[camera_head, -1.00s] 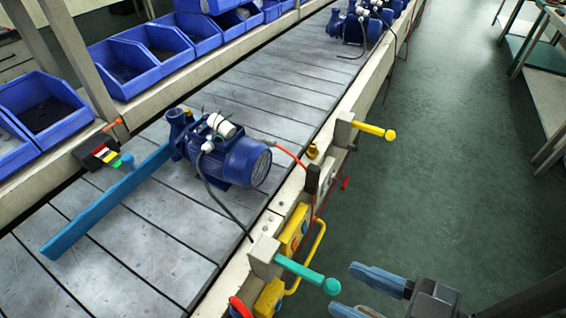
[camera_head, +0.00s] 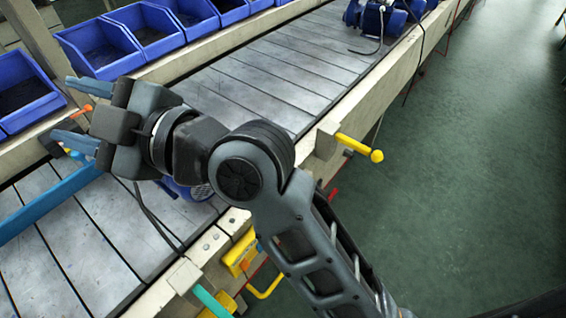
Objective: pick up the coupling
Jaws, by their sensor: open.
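My gripper (camera_head: 65,110) is open and empty at the left of the head view. It is above the conveyor's left side, with its jaws pointing left toward the blue bins. I cannot make out the coupling for certain. A small brass fitting that stood on the near rail earlier is hidden behind my arm now. The blue pump (camera_head: 201,189) on the conveyor is mostly hidden by my gripper and forearm, and only part of its motor end shows.
A blue bar (camera_head: 45,207) reaches over the conveyor (camera_head: 85,245) at lower left. Blue bins (camera_head: 98,48) line the far side. A yellow handle (camera_head: 360,147) and a teal handle (camera_head: 212,302) stick out from the near rail. More pumps (camera_head: 385,18) stand farther up. The floor at right is clear.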

